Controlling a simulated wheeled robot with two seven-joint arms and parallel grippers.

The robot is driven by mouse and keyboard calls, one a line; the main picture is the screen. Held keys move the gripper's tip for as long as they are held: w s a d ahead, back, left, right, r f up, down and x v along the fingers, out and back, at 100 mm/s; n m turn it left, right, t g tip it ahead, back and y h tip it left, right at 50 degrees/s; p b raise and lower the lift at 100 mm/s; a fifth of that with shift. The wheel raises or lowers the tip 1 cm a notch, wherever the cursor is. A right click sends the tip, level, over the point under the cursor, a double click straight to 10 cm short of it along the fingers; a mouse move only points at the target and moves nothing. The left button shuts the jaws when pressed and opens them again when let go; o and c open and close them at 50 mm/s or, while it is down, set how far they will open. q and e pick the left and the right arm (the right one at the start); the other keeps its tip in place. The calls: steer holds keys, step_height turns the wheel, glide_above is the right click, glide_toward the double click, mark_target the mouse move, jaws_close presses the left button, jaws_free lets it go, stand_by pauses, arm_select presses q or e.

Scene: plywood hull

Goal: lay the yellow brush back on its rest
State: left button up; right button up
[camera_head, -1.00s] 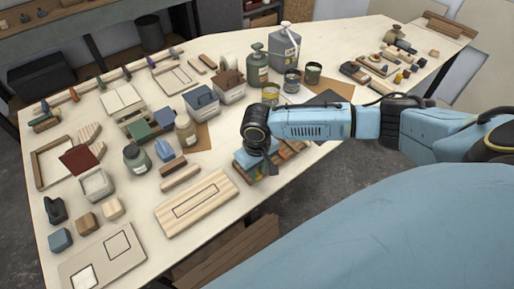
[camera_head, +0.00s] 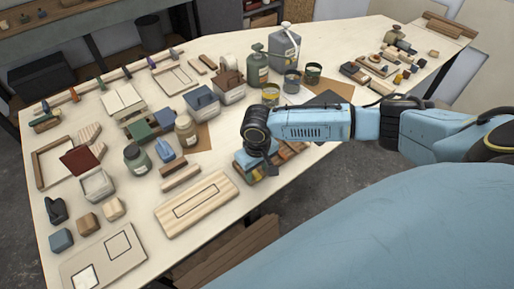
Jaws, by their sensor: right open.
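My right gripper (camera_head: 269,162) points down at the table's front edge, over a low stack of coloured blocks (camera_head: 288,151). Its jaws are open, seen small and partly hidden by the wrist. A small yellow patch (camera_head: 244,174) shows at the stack beside the fingers; I cannot tell whether it is the brush. A long wooden rail (camera_head: 113,76) at the back left carries several brush-like tools with coloured handles, spaced apart. I cannot pick out a yellow brush on it for certain. My left gripper is out of view.
A pale wooden board (camera_head: 196,204) lies left of my gripper. Behind it stand a brown jar (camera_head: 186,132), a green bottle (camera_head: 257,68), a grey canister (camera_head: 285,48) and several open tins. Small blocks crowd the left side.

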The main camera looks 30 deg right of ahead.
step_height(320, 180, up, 13)
steer(key=shift+r, duration=0.2)
stand_by(0.3)
stand_by(0.4)
